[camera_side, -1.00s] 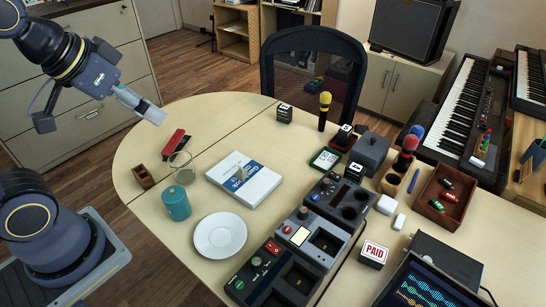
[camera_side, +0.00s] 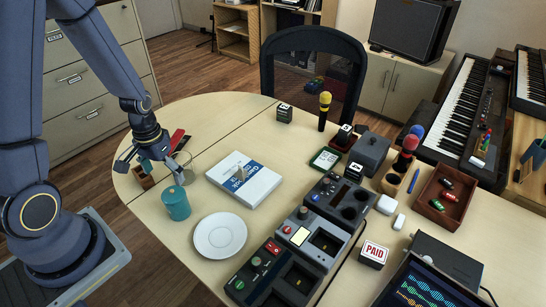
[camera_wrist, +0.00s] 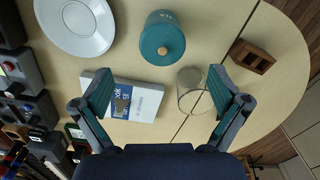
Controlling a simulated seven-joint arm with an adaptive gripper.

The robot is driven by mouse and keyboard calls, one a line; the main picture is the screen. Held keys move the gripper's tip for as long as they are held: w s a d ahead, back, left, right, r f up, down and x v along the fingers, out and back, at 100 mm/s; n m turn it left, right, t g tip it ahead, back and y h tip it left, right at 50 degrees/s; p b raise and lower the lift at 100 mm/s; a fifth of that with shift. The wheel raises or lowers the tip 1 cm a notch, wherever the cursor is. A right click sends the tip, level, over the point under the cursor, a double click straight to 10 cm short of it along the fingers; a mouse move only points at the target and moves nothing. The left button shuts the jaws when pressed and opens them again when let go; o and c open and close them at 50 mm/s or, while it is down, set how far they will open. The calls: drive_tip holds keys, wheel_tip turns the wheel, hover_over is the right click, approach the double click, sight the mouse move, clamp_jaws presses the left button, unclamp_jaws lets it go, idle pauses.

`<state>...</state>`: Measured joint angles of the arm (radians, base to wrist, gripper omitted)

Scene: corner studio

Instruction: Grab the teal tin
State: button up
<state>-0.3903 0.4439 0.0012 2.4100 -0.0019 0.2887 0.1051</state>
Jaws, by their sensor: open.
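The teal tin (camera_side: 176,204) stands upright on the table, left of the white plate. In the wrist view the tin (camera_wrist: 157,47) shows from above with a round wooden knob on its lid, beyond the fingertips and roughly centred between them. My gripper (camera_side: 148,172) is above the table's left part, behind the tin in the side view. In the wrist view my gripper (camera_wrist: 163,82) has its fingers wide apart with nothing held between them. The tin is apart from the fingers.
A clear glass (camera_wrist: 190,92) stands close to the tin, near one finger. A small wooden box (camera_wrist: 252,57) is beyond it. A white book (camera_side: 243,185) and white plate (camera_side: 220,235) lie nearby. A red stapler-like object (camera_side: 178,139) is behind my gripper.

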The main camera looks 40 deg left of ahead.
sight(172, 195)
wheel_tip(172, 195, down, 8)
drive_tip(key=f, duration=0.5)
drive_tip(key=shift+w+a+f, duration=0.15)
drive_tip(key=shift+a+f, duration=0.05)
drive_tip(key=shift+f, duration=0.15)
drive_tip(key=c, duration=1.2)
